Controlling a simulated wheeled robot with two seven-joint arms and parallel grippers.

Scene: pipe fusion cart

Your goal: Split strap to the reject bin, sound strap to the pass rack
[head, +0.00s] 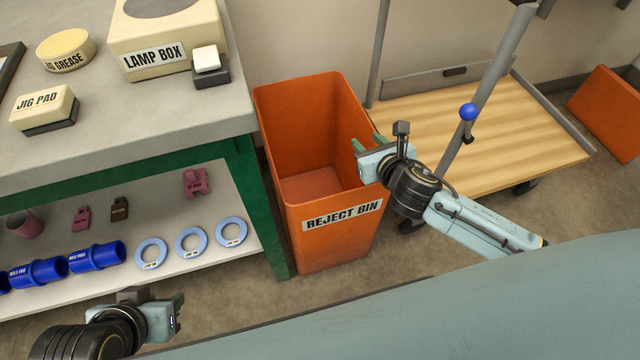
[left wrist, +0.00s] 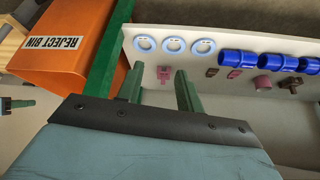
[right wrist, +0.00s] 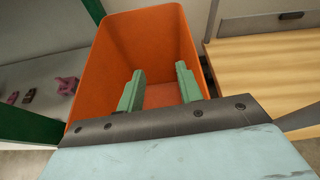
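The orange reject bin (head: 340,245) stands on the floor beside the bench, its label facing me; the part of its inside that shows is empty. My right gripper (head: 367,144) is over the bin's right side, open and empty; in the right wrist view its fingers (right wrist: 160,88) stand apart above the bin's opening. My left gripper (head: 178,313) is low in front of the bench's lower shelf; in the left wrist view its fingers (left wrist: 160,92) are apart with nothing between them. I cannot make out either strap or a labelled pass rack.
The lower shelf (head: 215,270) holds blue rings (head: 190,242), blue pipe pieces (head: 95,257), a pink cup and small pink and brown blocks (head: 195,182). The lamp box (head: 168,40), grease tin and jig pad sit on the bench. A wooden-decked cart (head: 540,150) stands right of the bin.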

